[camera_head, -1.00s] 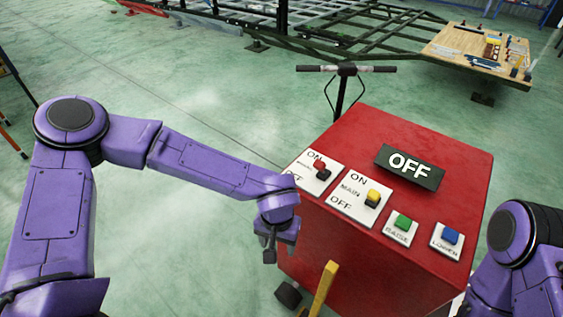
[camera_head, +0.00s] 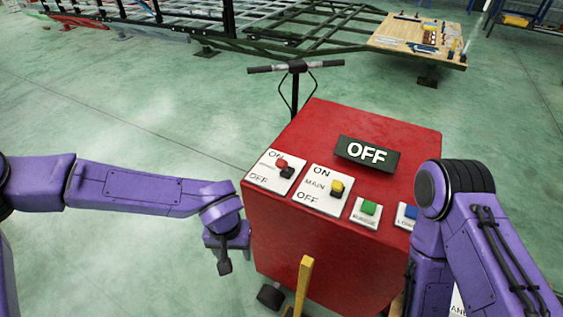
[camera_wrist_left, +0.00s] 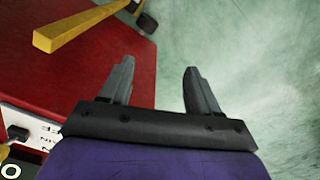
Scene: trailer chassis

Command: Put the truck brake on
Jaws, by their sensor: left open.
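A red wheeled box (camera_head: 300,240) stands in front of me. A yellow lever (camera_head: 304,284) sticks up at its near side; it also shows in the left wrist view (camera_wrist_left: 80,27). The top has a red-knobbed ON/OFF switch (camera_head: 283,168), whose middle label I cannot read, and a yellow-knobbed MAIN switch (camera_head: 337,190). A black sign (camera_head: 367,153) reads OFF. My left gripper (camera_head: 224,265) is open and empty, left of the box and apart from the lever. My right gripper is out of view.
A green button (camera_head: 368,208) and a partly hidden blue button (camera_head: 408,214) lie on the box top, beside my right arm. A T-handle (camera_head: 296,68) rises behind the box. A chassis frame (camera_head: 250,45) and wooden board (camera_head: 405,40) are farther back. Floor at left is clear.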

